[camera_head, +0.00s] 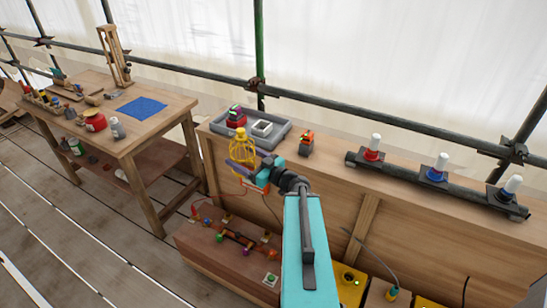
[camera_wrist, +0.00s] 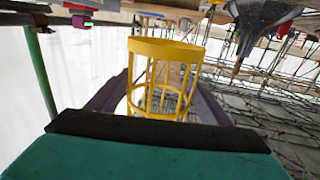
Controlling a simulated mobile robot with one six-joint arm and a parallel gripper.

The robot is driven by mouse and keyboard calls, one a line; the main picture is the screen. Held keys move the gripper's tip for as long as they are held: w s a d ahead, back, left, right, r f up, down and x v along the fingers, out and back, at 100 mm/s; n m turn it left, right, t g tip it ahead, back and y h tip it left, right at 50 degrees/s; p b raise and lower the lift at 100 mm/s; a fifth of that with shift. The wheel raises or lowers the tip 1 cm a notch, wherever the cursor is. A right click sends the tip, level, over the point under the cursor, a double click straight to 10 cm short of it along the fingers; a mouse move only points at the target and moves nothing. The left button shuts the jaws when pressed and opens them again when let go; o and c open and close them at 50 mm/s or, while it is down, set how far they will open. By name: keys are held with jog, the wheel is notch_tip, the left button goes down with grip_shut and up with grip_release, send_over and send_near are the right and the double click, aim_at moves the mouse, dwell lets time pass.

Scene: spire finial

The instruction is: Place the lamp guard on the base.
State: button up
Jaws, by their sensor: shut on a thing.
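The lamp guard (camera_head: 243,147) is a yellow cage with a ring at its wide end. My gripper (camera_head: 245,168) is shut on it and holds it up in front of the workbench's left end, near the grey tray. In the wrist view the guard (camera_wrist: 165,51) stands between my two dark purple fingers, its ring toward the top of the picture. I cannot tell for sure which thing is the base. The tray holds a low grey block with a white top (camera_head: 262,128) and a red and black piece (camera_head: 236,117).
The grey tray (camera_head: 283,131) lies on the wooden workbench. An orange and dark block (camera_head: 306,142) is right of it. Red, blue and white-topped lamps (camera_head: 437,168) stand on a rail farther right. A second table (camera_head: 165,130) with a blue mat (camera_head: 141,107) is at left.

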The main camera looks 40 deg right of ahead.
jog(key=w+a+n+g+y+b, duration=0.2)
jog(key=a+y, duration=0.4)
jog(key=a, duration=1)
jog(key=w+a+n+g+y+b, duration=0.1)
jog(key=a+n+g+y, duration=0.4)
jog(key=a, duration=1.2)
jog(key=shift+w+a+n+y+b, duration=0.2)
jog(key=shift+w+n+y+b, duration=0.3)
jog(key=shift+w+n, duration=0.55)
jog(key=shift+s+d, duration=0.15)
